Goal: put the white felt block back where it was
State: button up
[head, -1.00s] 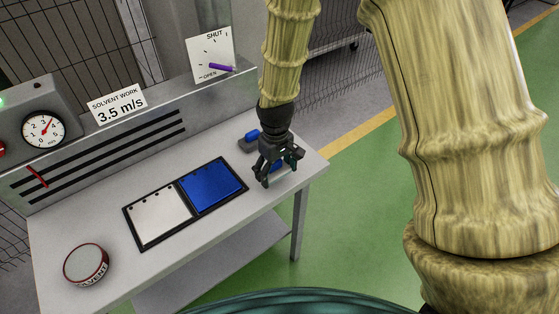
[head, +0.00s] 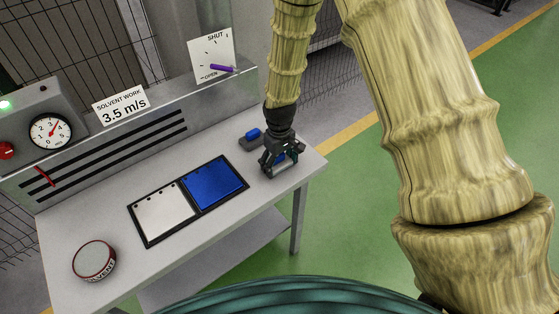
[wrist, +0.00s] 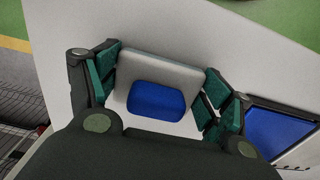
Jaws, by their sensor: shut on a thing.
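My gripper (head: 280,166) is at the right end of the bench, pointing down. It is shut on a pale block with a blue top grip, the white felt block (wrist: 165,68). In the wrist view the block sits between the green finger pads, its blue grip (wrist: 156,99) facing the camera. In the head view the fingers mostly hide the block. It is at or just above the bench top; I cannot tell if it touches. A darker grey block with a blue grip (head: 251,139) stands just behind and left of my gripper.
The bench (head: 205,231) holds a black-framed pair of panels, one white (head: 164,214) and one blue (head: 214,184). A round solvent tin (head: 94,261) is at the front left. A gauge (head: 51,131), a slotted back panel and a SHUT/OPEN dial (head: 209,52) line the back.

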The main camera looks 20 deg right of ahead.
aim_at(279, 157)
jog(key=shift+f, duration=0.1)
jog(key=o, duration=1.1)
jog(key=shift+r+b, duration=1.8)
jog(key=shift+r, duration=4.35)
